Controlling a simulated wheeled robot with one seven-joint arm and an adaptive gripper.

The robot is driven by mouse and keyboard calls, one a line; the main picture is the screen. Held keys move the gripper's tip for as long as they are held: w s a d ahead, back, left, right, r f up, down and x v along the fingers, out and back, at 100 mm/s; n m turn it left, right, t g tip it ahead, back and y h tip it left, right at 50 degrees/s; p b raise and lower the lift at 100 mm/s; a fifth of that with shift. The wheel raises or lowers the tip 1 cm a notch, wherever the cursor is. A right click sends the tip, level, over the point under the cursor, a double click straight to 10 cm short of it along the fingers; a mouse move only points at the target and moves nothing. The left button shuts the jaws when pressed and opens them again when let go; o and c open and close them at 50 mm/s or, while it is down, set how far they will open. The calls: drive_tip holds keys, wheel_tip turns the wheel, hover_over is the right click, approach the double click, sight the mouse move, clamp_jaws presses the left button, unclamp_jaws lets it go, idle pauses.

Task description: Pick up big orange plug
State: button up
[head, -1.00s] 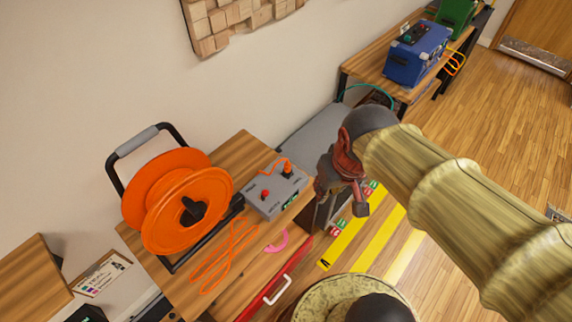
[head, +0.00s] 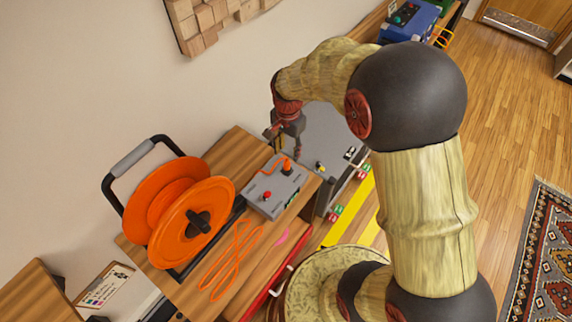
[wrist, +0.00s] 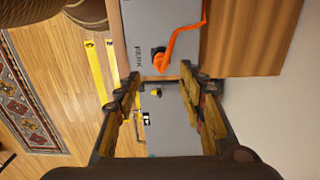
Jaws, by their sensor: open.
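The big orange plug (head: 287,167) stands on top of a grey control box (head: 262,200), with an orange cord running from it. In the wrist view the plug (wrist: 160,64) shows just beyond the fingertips, near the middle, on the grey box face (wrist: 150,22). My gripper (head: 284,146) is open, above and just behind the plug in the head view. In the wrist view its two fingers (wrist: 163,82) are spread with nothing between them. The plug's lower part is hard to make out.
An orange cable reel (head: 185,225) stands left of the box on the wooden table (head: 237,145). An orange cable (head: 232,262) and a pink object (head: 283,237) lie in front.

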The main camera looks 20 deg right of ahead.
sight(287, 161)
wheel_tip(287, 161, down, 7)
drive_tip(key=shift+a+f+b, duration=0.1)
drive_tip(key=shift+f+b, duration=0.05)
drive_tip(key=shift+b, duration=0.65)
drive_tip(key=shift+c, duration=0.3)
clamp_jaws()
